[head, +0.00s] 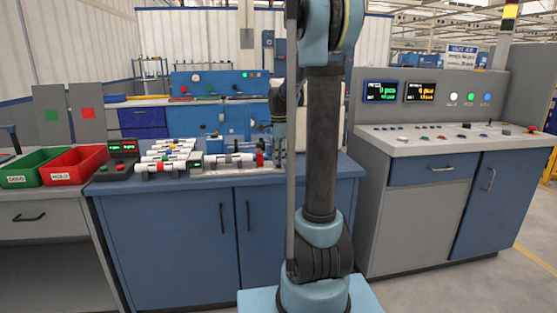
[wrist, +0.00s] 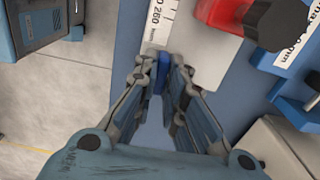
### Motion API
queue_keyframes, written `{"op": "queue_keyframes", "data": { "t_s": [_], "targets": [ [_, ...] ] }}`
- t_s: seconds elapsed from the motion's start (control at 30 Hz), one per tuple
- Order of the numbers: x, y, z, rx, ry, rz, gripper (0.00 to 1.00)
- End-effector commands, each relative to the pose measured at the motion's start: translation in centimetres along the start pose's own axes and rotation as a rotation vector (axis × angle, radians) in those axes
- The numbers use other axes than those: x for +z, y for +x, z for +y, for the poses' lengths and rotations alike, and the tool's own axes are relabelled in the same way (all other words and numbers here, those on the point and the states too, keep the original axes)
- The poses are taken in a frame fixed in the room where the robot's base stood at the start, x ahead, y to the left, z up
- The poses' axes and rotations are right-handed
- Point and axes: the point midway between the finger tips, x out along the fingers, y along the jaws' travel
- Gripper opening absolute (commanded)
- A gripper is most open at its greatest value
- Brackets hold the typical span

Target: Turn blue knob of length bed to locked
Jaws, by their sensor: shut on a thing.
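The blue knob (wrist: 162,70) is at the centre of the wrist view, at the end of the scaled strip of the length bed (wrist: 160,30). My gripper (wrist: 161,78) is shut on it, one finger on each side. The fingers hide most of the knob, and its locked or unlocked position cannot be read. In the head view, the length bed (head: 235,170) lies on the blue bench. My gripper (head: 279,155) points down at its right end, and the knob is too small to make out there.
A red block (wrist: 220,14) with a dark knob (wrist: 264,22) sits close to the right of my gripper. White pipes (head: 165,157) lie on the bench at left. Green (head: 25,168) and red (head: 75,165) bins stand further left. A control console (head: 450,138) stands at right.

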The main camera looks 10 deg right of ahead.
Motion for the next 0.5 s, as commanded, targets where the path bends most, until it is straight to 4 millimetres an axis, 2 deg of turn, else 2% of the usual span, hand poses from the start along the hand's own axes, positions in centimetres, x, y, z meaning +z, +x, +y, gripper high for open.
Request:
{"op": "queue_keyframes", "data": {
  "t_s": [0.5],
  "targets": [
    [0.14,-0.11,-0.32,-0.005,0.04,-0.003,0.0]
  ]
}}
